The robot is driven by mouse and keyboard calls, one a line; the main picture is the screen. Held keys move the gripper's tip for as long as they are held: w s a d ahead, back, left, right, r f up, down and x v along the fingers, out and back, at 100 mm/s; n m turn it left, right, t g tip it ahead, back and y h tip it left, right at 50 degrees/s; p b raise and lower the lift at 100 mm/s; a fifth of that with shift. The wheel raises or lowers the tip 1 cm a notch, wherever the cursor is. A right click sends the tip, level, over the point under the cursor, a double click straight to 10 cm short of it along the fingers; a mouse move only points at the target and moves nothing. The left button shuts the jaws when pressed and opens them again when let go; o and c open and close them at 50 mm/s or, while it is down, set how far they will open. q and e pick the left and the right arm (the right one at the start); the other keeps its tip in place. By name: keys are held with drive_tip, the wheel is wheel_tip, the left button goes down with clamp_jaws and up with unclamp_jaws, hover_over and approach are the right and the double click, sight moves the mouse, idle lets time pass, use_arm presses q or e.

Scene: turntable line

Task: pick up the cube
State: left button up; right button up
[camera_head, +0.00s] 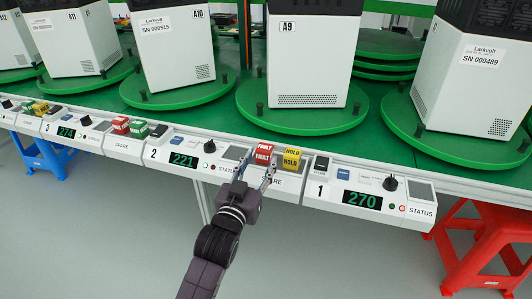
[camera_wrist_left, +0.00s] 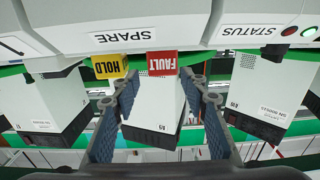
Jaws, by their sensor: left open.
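A red cube (camera_head: 263,150) marked FAULT sits on the SPARE part of the console ledge, left of a yellow cube (camera_head: 292,158) marked HOLD. In the left wrist view, which looks upside down, the red cube (camera_wrist_left: 161,62) shows between and just beyond my fingertips, and the yellow cube (camera_wrist_left: 109,67) is beside it, near one finger. My left gripper (camera_head: 258,170) is open and empty, with its fingertips close to the near side of the red cube. I cannot tell whether they touch it. My left gripper also shows in the wrist view (camera_wrist_left: 160,85). My right gripper is not in view.
Consoles with displays reading 221 (camera_head: 184,160) and 270 (camera_head: 362,201) flank the cubes. More cubes (camera_head: 121,125) lie farther left along the ledge. White machines (camera_head: 310,60) stand on green turntables behind. A red stool (camera_head: 485,250) stands at right, a blue one (camera_head: 40,155) at left.

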sight(267, 145)
use_arm(q)
drive_tip(key=shift+w+d+r, duration=0.1)
drive_tip(key=shift+w, duration=0.3)
drive_tip(key=shift+w+d+r, duration=0.1)
drive_tip(key=shift+w+d, duration=0.05)
drive_tip(key=shift+w, duration=0.5)
drive_tip(key=x, duration=0.1)
drive_tip(key=b+x, duration=0.1)
drive_tip(key=x, duration=0.2)
drive_tip(key=shift+f, duration=0.3)
drive_tip(key=shift+w+b, duration=0.3)
drive_tip(key=shift+w, duration=0.4)
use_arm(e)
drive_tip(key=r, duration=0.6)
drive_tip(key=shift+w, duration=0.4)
use_arm(q)
drive_tip(key=c, duration=1)
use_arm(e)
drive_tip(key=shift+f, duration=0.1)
